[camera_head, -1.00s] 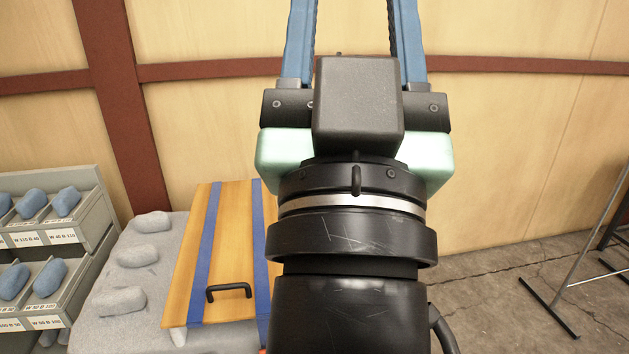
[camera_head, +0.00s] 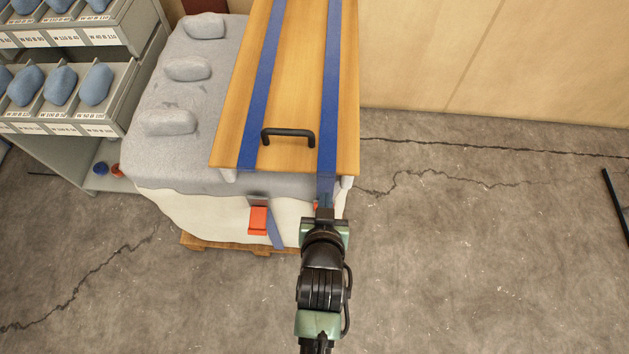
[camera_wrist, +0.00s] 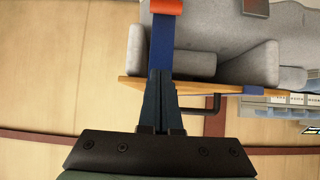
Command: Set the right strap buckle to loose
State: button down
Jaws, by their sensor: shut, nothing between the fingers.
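The right blue strap (camera_head: 330,100) runs over the wooden board (camera_head: 292,85) and down its front end. Its orange-red buckle (camera_head: 316,206) is mostly hidden behind my gripper (camera_head: 325,200) in the head view. Contact and the buckle's setting cannot be told.
The left strap (camera_head: 262,85) has a red buckle (camera_head: 258,220) on the front face. A black handle (camera_head: 288,136) stands up from the board. Grey lumps (camera_head: 187,69) lie on the grey surface at left, beside bins (camera_head: 60,125).

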jog(key=shift+s+a+f, duration=0.1)
jog(key=shift+s+f, duration=0.2)
jog(key=shift+f, duration=0.3)
jog(key=b+x, duration=0.1)
jog(key=x, duration=0.8)
jog(key=shift+w+f, duration=0.15)
jog(key=shift+f, duration=0.4)
jog(key=shift+s+f, duration=0.45)
jog(key=shift+s, duration=0.3)
jog(key=shift+s+f, duration=0.4)
jog(key=shift+s, duration=0.35)
jog(key=shift+f, duration=0.15)
